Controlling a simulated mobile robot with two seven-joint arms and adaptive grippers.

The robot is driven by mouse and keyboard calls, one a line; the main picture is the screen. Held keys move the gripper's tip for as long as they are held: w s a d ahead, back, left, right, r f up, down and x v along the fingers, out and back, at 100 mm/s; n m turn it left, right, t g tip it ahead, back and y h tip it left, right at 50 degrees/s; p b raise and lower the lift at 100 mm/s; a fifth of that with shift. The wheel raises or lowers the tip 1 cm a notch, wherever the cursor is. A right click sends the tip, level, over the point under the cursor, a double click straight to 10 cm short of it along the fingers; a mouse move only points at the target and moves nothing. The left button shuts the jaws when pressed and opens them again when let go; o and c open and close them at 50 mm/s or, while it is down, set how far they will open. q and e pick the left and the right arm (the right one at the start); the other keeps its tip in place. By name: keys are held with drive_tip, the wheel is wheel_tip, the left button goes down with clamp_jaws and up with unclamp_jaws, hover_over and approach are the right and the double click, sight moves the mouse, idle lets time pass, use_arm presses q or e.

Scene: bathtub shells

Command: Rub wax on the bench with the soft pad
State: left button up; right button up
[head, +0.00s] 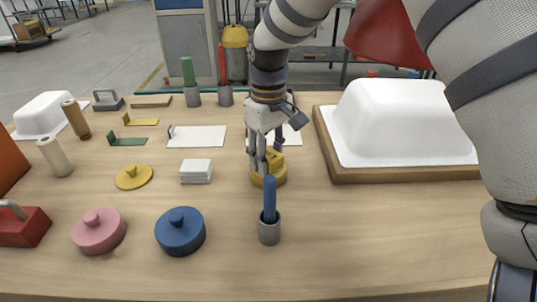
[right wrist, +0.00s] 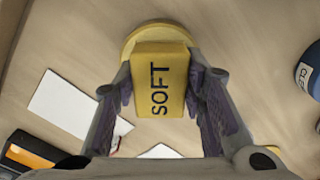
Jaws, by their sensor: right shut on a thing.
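My right gripper (head: 264,165) points down over the middle of the bench (head: 370,235). Its fingers (right wrist: 162,100) are shut on the sides of a yellow block marked SOFT, the soft pad (right wrist: 160,78). The pad also shows in the head view (head: 274,160), low over the bench. A round yellow piece (right wrist: 140,36) is right at the pad's far end; it also shows in the head view (head: 268,180). I cannot tell whether it is a pot or part of the pad. My left gripper is not in view.
A grey cup (head: 269,232) with a blue-handled tool stands just in front. A blue pot (head: 180,232), a pink pot (head: 98,232), a yellow lid (head: 133,177) and a white stack (head: 196,172) are to the left. A white shell (head: 405,120) on a wooden base is right. The front right is clear.

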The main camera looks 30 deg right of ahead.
sight(268, 154)
drive_tip(key=shift+f, duration=0.1)
